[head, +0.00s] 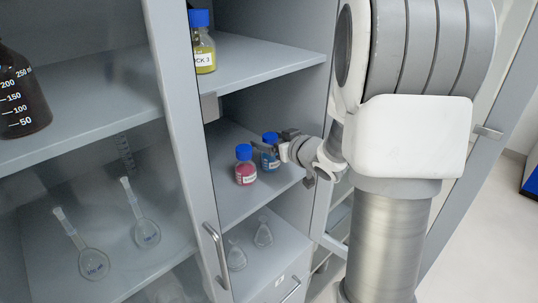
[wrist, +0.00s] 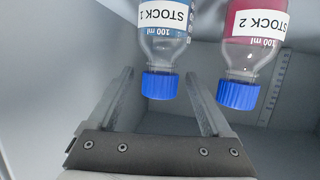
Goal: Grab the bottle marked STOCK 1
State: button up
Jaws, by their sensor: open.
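The STOCK 1 bottle (wrist: 165,45) has blue liquid, a white label and a blue cap. It appears upside down in the wrist view, its cap between the tips of my gripper's fingers (wrist: 160,84). In the head view this blue bottle (head: 270,161) stands upright on the middle shelf, partly hidden by my gripper (head: 284,142). My gripper is open and empty, reaching in from the right at the bottle's cap. I cannot tell whether a finger touches the bottle.
The STOCK 2 bottle (head: 245,172), with pink liquid, stands close beside it on the middle shelf (head: 236,203). A yellow bottle (head: 203,52) stands on the shelf above. Flasks (head: 263,235) sit below. A glass cabinet door (head: 178,120) is at left.

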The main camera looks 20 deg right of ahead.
jog(key=shift+w, duration=0.2)
grip_shut()
dwell(0.3)
dwell(1.0)
